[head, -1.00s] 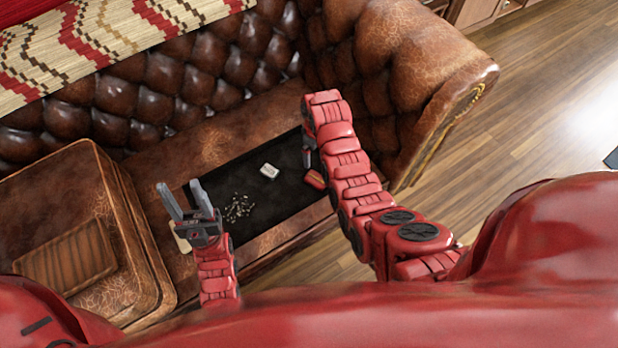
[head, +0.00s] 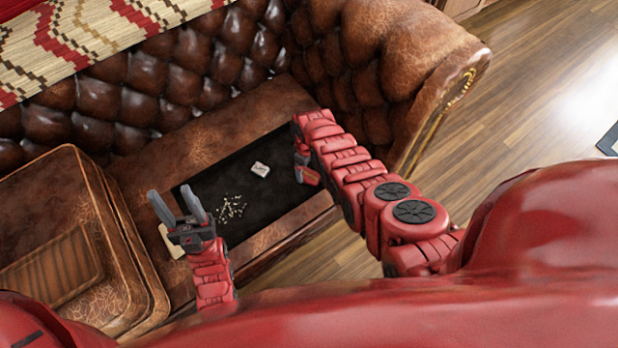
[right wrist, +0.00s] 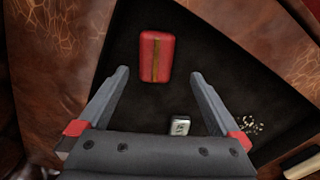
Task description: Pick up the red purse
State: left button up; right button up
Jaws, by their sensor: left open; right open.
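The red purse (right wrist: 157,56), with a gold-brown stripe down its middle, lies on the black mat (right wrist: 230,55) in the right wrist view. My right gripper (right wrist: 159,73) is open above the mat. The purse lies just beyond and roughly centred between its fingertips, not gripped. In the head view my right arm reaches over the right end of the mat, and its gripper (head: 304,175) is partly hidden. My left gripper (head: 170,192) is open and empty, left of the mat.
A small white box (head: 260,169) and scattered small pale bits (head: 232,207) lie on the mat. A pale object (head: 172,240) is by its left end. The mat lies on a brown leather sofa (head: 170,150), with an ottoman-like block (head: 120,300) at left.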

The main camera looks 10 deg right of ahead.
jog(key=f+b, duration=0.1)
jog(key=f, duration=0.1)
jog(key=f+b, duration=0.1)
jog(key=b, duration=0.1)
jog(key=f+b, duration=0.2)
jog(key=shift+w+d+f, duration=0.2)
jog(key=shift+d+f, duration=0.1)
jog(key=shift+d, duration=0.05)
jog(key=shift+r, duration=0.15)
jog(key=shift+c, duration=0.3)
jog(key=c, duration=1.4)
jog(key=shift+r, duration=0.1)
